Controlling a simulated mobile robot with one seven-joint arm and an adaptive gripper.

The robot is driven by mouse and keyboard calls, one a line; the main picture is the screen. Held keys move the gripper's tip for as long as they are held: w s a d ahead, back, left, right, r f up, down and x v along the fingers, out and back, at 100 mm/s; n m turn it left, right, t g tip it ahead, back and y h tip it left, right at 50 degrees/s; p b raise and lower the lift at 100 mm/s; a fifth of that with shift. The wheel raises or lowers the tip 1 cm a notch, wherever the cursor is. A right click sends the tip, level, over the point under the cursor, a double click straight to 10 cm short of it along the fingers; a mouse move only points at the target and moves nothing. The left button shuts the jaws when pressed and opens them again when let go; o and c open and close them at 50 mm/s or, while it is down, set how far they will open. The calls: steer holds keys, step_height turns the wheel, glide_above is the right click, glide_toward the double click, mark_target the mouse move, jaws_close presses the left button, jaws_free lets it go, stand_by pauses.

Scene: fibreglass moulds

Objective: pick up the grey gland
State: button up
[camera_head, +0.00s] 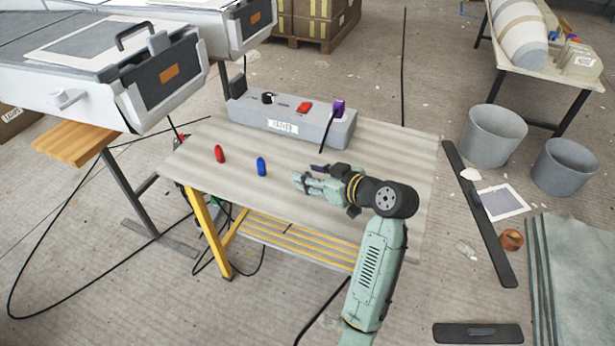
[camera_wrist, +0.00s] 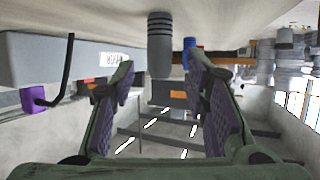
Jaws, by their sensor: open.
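The grey gland (camera_wrist: 160,48) is a dark, ribbed plug in the wrist view, which shows the table upside down at the top. It appears between my two fingertips, toward the table side; I cannot tell how far beyond them it is. My gripper (camera_head: 306,175) is open, low over the middle of the table, and its fingers (camera_wrist: 160,75) straddle the gland in the wrist view without visible contact. I cannot make out the grey gland in the head view, where the gripper likely covers it.
A blue gland (camera_head: 261,166) and a red gland (camera_head: 220,154) stand left of my gripper on the table (camera_head: 215,187). A long grey box (camera_head: 289,122) with black, red and purple (camera_head: 338,106) fittings lies along the back edge. A dark cable hangs from the purple fitting.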

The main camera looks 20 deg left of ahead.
steer(key=shift+w+a+f, duration=0.25)
steer(key=shift+a, duration=0.3)
steer(key=shift+c, duration=0.4)
steer(key=c, duration=0.9)
steer(key=shift+r, duration=0.1)
